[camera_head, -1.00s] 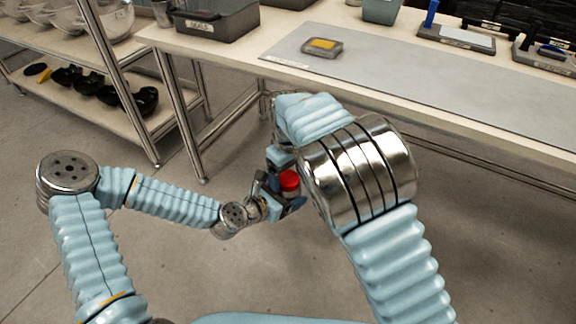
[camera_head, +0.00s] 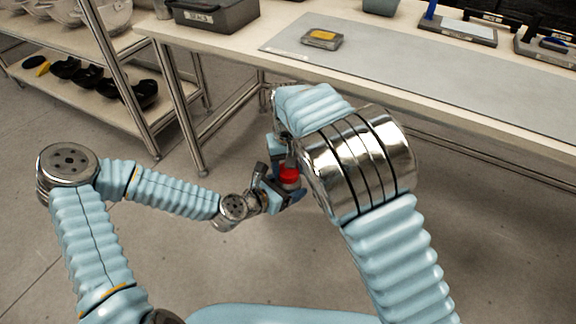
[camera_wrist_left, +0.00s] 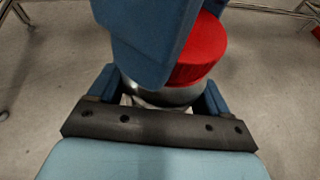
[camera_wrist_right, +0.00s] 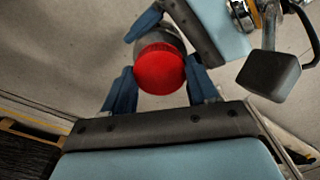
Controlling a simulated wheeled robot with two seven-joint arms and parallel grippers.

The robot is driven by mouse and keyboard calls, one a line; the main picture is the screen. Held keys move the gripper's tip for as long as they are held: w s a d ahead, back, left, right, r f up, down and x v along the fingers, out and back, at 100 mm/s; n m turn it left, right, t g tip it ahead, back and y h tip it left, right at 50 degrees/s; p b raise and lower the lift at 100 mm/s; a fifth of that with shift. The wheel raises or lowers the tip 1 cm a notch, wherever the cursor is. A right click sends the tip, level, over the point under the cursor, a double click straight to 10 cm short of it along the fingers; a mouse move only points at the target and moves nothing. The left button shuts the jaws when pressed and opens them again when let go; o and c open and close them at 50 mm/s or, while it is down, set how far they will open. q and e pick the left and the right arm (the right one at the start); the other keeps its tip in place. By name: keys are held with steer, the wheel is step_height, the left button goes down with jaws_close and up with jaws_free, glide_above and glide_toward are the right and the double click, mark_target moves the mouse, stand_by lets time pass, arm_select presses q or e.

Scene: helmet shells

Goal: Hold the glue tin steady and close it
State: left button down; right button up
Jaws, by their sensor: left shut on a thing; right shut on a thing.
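The glue tin is a small grey metallic tin with a red lid (camera_head: 289,175), held in the air in front of the table. In the left wrist view its grey body (camera_wrist_left: 160,95) sits between the fingers of my left gripper (camera_head: 272,192), which is shut on it. The red lid (camera_wrist_left: 203,50) is on top of the body there, partly hidden by a blue finger of my right gripper. In the right wrist view my right gripper (camera_wrist_right: 160,88) has its fingers on both sides of the red lid (camera_wrist_right: 160,70). The lid's seating on the tin is hidden.
The table (camera_head: 225,70) behind carries a grey mat (camera_head: 400,75), a small tray with a yellow pad (camera_head: 322,37), a grey bin (camera_head: 212,14) and more trays at right. A shelf rack (camera_head: 90,105) with bowls and dark shells stands at left. The floor around the grippers is clear.

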steer(key=m, duration=0.7)
steer(key=o, duration=1.2)
steer(key=shift+c, duration=0.2)
steer(key=shift+r, duration=2.25)
steer(key=shift+c, duration=0.4)
